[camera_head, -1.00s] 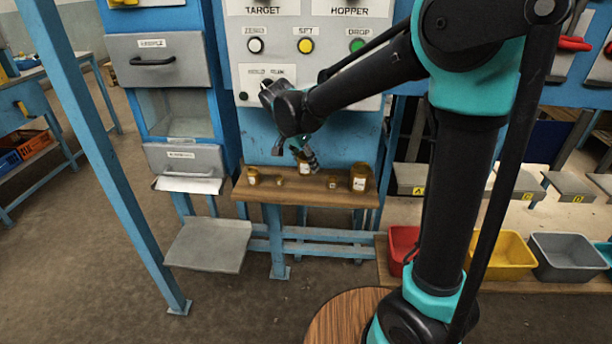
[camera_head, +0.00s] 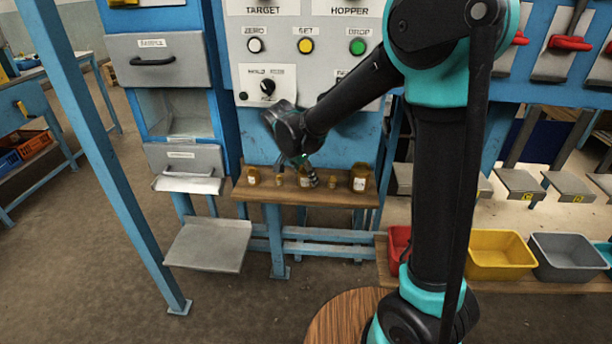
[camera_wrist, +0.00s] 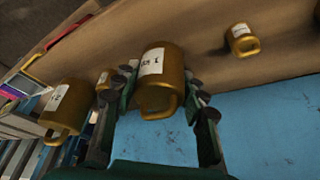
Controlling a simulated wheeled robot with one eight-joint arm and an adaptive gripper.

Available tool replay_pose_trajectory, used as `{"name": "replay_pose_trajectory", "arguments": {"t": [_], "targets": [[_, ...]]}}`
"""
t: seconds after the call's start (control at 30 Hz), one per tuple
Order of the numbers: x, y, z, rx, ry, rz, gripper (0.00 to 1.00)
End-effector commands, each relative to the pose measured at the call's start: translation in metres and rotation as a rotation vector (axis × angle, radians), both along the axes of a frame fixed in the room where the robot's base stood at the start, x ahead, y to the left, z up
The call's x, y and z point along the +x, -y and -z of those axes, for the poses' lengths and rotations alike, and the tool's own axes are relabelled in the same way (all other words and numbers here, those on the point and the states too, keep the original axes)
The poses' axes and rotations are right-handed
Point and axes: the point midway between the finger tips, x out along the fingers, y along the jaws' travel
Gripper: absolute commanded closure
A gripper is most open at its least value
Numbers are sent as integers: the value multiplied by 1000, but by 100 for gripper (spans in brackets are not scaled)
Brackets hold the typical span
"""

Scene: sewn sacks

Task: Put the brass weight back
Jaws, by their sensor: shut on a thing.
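The brass weight (camera_wrist: 162,85) with a white label and a loop handle is between the two fingers of my gripper (camera_wrist: 165,95) in the wrist view, and the fingers are shut on it. In the head view my gripper (camera_head: 308,178) is at the wooden shelf (camera_head: 290,195), around the held weight (camera_head: 303,178). The weight appears on or just above the shelf; I cannot tell which. Other brass weights stand on the shelf: a big one (camera_head: 359,178) on the right, a small one (camera_head: 333,182) beside my gripper, and two (camera_head: 252,176) (camera_head: 279,180) on the left.
The grey control panel (camera_head: 300,70) with buttons and a knob rises behind the shelf. A metal chute plate (camera_head: 210,245) is at the lower left. Red (camera_head: 400,243), yellow (camera_head: 498,255) and grey (camera_head: 567,256) bins stand to the right. A blue post (camera_head: 105,160) is at the left.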

Motion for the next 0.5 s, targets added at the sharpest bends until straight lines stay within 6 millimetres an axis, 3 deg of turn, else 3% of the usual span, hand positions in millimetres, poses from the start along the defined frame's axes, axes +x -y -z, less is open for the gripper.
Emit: {"name": "replay_pose_trajectory", "arguments": {"t": [0.07,0.1,0.23,0.5], "targets": [[0,0,2,-1,1,0,100],[0,0,2,0,0,0,54],[0,0,2,0,0,0,38],[0,0,2,0,0,0,37]]}}
